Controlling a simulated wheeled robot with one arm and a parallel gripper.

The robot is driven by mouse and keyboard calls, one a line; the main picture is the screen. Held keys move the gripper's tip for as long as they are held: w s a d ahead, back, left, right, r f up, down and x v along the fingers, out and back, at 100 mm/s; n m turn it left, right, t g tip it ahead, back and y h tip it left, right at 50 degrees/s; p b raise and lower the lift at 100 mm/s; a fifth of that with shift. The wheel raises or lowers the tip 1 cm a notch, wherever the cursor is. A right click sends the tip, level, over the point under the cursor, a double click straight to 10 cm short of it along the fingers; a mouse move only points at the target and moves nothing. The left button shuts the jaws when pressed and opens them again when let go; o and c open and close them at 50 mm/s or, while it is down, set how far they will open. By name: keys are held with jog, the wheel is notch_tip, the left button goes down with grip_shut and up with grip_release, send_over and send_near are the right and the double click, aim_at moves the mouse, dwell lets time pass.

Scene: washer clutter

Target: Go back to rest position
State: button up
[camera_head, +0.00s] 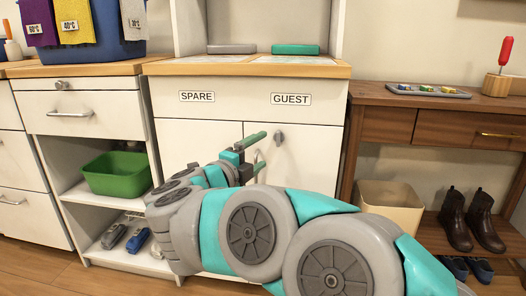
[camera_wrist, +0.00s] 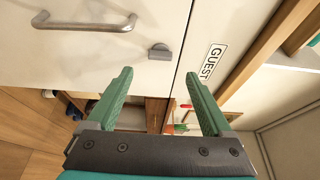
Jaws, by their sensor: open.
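My gripper (camera_head: 264,150) is in front of the white cabinet, its two green fingers pointing toward the right in the head view. In the wrist view my gripper (camera_wrist: 158,74) is open, with a wide gap and nothing held between the fingers. The white cabinet (camera_head: 200,135) has two doors below labels reading SPARE (camera_head: 197,96) and GUEST (camera_head: 291,98). A grey knob (camera_head: 279,137) is on the front near the fingers; it also shows in the wrist view (camera_wrist: 160,52). My arm hides the lower part of the doors.
On the left, an open shelf unit holds a green bin (camera_head: 117,173) and shoes (camera_head: 113,236). On the right, a brown wooden table (camera_head: 430,102) stands over a beige bin (camera_head: 390,206) and dark boots (camera_head: 471,218). A grey tray (camera_head: 428,92) and a red-handled tool (camera_head: 505,52) are on the table.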

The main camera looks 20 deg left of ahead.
notch_tip(320, 180, up, 9)
jog(key=n+g+y+p, duration=0.4)
jog(key=n+y+p, duration=0.1)
jog(key=n+y, duration=0.75)
jog(key=s+d+f+n+g+h+p, duration=0.25)
jog(key=s+d+f, duration=0.25)
jog(key=d, duration=0.3)
jog(key=s+d+f+n+g+h+p, duration=0.1)
jog(key=s+d+f+n+g, duration=0.3)
jog(key=d, duration=0.3)
jog(key=s+d+f+n+g+h+p, duration=0.1)
jog(key=s+d+f+n+g+h, duration=0.15)
jog(key=s+d+f, duration=0.5)
jog(key=s+d+f+g+h+p, duration=0.1)
jog(key=s+d+f+g+h, duration=0.1)
jog(key=s+d, duration=0.7)
jog(key=s+d+f+m+g+h+p, duration=0.1)
jog(key=s+d+g, duration=0.3)
jog(key=s+d, duration=0.5)
jog(key=shift+s+d+f+g+h, duration=0.15)
jog(key=shift+s+f+g+h, duration=0.25)
jog(key=shift+f, duration=0.2)
jog(key=shift+m, duration=0.25)
